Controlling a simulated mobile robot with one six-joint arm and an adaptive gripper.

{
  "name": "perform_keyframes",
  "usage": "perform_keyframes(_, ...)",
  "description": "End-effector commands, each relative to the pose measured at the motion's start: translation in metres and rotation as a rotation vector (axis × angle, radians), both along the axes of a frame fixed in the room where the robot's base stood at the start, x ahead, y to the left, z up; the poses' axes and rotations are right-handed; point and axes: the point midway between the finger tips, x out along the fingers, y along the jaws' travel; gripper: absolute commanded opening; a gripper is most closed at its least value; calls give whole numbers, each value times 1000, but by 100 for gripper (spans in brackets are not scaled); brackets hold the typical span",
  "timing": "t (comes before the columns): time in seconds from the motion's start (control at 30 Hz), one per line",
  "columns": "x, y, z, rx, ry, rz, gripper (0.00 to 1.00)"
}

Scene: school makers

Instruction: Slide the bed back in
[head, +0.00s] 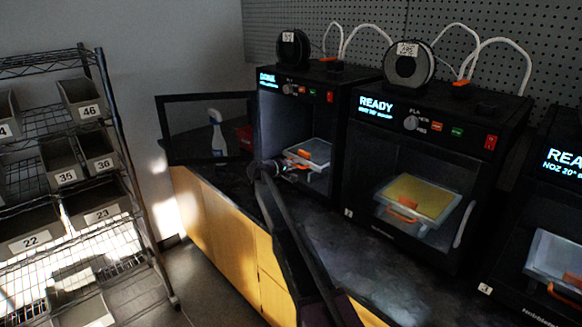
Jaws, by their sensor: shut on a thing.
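The left printer (262,120) has a lit screen that seems to read DONE, and its framed door (205,97) stands open to the left. Its bed (318,151) is a pale plate low in the opening, with a small orange part (305,154) on top. My arm reaches up from the bottom of the head view to the bed's front. My gripper (284,166) is shut at the bed's front edge, on what looks like its handle. The fingers are small and dark here, so the exact grip is hard to see.
A middle printer (440,135) reads READY and holds a yellowish bed (420,195). Another printer (555,220) is cut off at right. A spray bottle (217,135) stands behind the open door. A wire shelf (75,200) with numbered bins is at left, with floor between.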

Motion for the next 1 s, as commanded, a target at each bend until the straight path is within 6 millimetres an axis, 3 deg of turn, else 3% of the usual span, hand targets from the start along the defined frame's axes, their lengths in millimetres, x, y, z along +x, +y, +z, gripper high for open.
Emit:
perform_keyframes(0.27,5,-4,1,-5,-3,1,0)
perform_keyframes(0.3,5,-4,1,-5,-3,1,25)
perform_keyframes(0.4,4,-3,1,-5,-3,1,48)
perform_keyframes(1.0,2,1,1,-2,-2,4,48)
